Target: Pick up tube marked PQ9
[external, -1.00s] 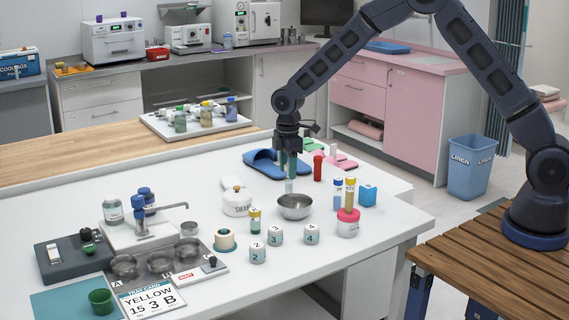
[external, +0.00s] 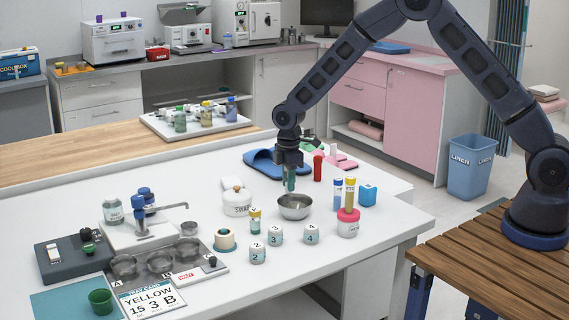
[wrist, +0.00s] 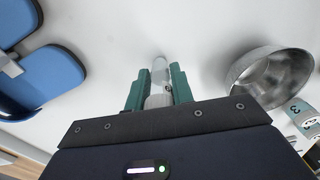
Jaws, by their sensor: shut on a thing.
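My gripper (external: 290,183) is low over the table, just behind a steel bowl. In the wrist view its green fingers (wrist: 158,92) are shut on a pale, whitish tube (wrist: 159,72). A small dark mark shows on that tube, but I cannot read it. In the external view the fingers hide most of this tube. Other tubes stand nearby: a red one (external: 318,168), a blue-capped one (external: 338,195), a yellow-capped one (external: 350,194) at a red-lidded jar, and a short yellow-capped one (external: 255,222). I cannot read PQ9 on any of them.
The steel bowl (external: 295,207) is close in front of my gripper; it also shows in the wrist view (wrist: 268,80). A blue slipper (external: 262,163) lies behind left. A white lidded pot (external: 237,203) and numbered jars (external: 275,236) stand in front.

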